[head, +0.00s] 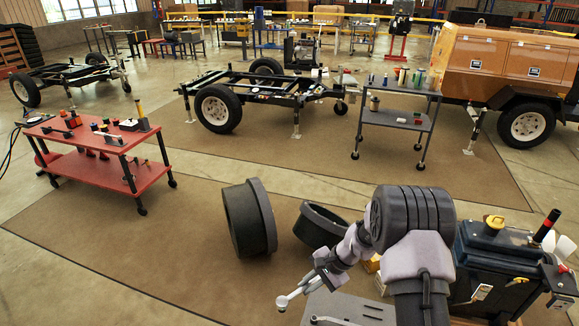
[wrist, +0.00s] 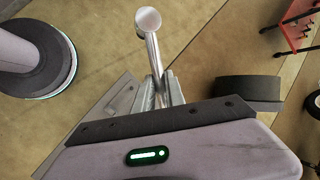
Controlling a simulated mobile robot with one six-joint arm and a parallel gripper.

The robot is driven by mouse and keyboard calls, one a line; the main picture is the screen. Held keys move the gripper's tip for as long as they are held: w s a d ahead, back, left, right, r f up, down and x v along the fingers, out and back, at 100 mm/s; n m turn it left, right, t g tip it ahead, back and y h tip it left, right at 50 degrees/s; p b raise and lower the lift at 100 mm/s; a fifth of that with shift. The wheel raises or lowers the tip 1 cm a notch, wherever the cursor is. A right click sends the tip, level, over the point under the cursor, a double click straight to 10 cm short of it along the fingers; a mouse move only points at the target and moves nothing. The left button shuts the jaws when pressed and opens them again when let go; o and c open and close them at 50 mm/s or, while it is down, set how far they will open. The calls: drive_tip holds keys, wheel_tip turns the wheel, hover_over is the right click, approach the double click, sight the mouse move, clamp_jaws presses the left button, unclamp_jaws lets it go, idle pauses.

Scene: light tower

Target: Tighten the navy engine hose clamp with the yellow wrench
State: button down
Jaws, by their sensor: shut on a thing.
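My gripper (head: 322,276) is shut on a silver, metallic wrench (head: 290,297) with a round end; no yellow shows on it. In the wrist view the fingers (wrist: 162,92) clamp its handle, and the wrench (wrist: 149,22) sticks out beyond them. The wrench is left of a dark navy block with a yellow cap (head: 485,262), which looks like the engine, and is well apart from it. My arm stands between them. I cannot make out a hose clamp on the block.
A grey plate (head: 350,309) with a silver tool on it lies below my gripper. A red cart (head: 95,187) is at left, a grey cart (head: 400,121) behind. The mat at front left is clear.

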drive_tip(key=s+d+r+n+g+h, duration=0.1)
drive_tip(key=s+d+r+n+g, duration=0.3)
drive_tip(key=s+d+r+n, duration=0.4)
drive_tip(key=s+r+n, duration=0.1)
drive_tip(key=s+r, duration=0.3)
drive_tip(key=shift+d+r+b, duration=0.15)
drive_tip(key=shift+d+b, duration=0.1)
drive_tip(key=shift+b, duration=0.15)
